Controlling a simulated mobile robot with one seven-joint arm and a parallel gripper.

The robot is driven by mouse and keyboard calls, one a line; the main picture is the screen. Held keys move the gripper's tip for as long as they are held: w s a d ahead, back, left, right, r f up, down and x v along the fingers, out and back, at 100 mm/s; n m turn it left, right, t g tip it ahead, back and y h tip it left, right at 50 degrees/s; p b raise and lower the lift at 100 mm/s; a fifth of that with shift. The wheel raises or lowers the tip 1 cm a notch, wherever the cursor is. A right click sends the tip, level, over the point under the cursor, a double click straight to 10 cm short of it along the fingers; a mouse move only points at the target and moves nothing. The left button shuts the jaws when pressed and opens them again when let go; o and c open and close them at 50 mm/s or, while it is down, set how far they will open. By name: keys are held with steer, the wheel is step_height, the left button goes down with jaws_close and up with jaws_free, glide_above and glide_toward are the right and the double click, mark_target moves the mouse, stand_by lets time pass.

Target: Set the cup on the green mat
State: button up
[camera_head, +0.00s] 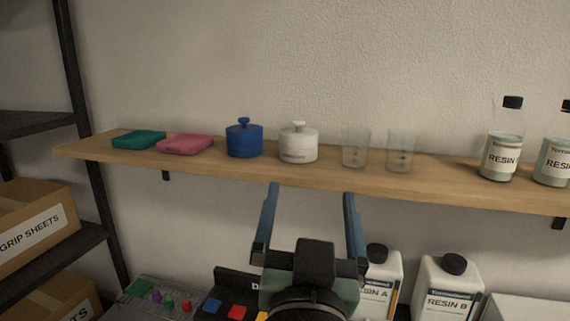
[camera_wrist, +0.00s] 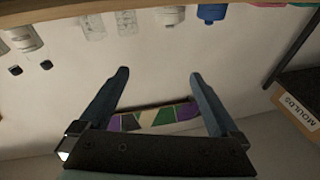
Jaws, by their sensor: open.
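Two clear cups, a left one (camera_head: 355,148) and a right one (camera_head: 402,152), stand upright on a wooden shelf (camera_head: 340,178). They also show upside down at the top of the wrist view, as one clear cup (camera_wrist: 92,27) and another (camera_wrist: 127,22). My gripper (camera_head: 311,190) is open and empty, its fingers spread in front of and below the shelf edge, left of the cups in the head view. In the wrist view my gripper (camera_wrist: 158,73) has only wall between its fingertips. A flat green piece (camera_head: 153,287) lies at lower left; I cannot tell if it is the mat.
The shelf also holds a teal pad (camera_head: 139,140), a pink pad (camera_head: 185,144), a blue lidded pot (camera_head: 244,141), a white lidded pot (camera_head: 298,144) and resin bottles (camera_head: 501,158). Resin jugs (camera_head: 447,288) stand below. A dark rack with boxes (camera_head: 38,226) is at left.

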steer(key=s+a+r+n+t+y, duration=0.1)
steer(key=s+r+t, duration=0.2)
steer(key=r, duration=0.6)
steer(key=s+a+r+n+t+y, duration=0.1)
steer(key=s+a+r+t, duration=0.1)
steer(key=s+r, duration=0.5)
step_height(320, 180, up, 3)
steer(key=shift+s+n+t, duration=0.3)
steer(key=shift+s+t, duration=0.1)
steer(key=shift+t, duration=0.5)
steer(key=shift+f, duration=0.15)
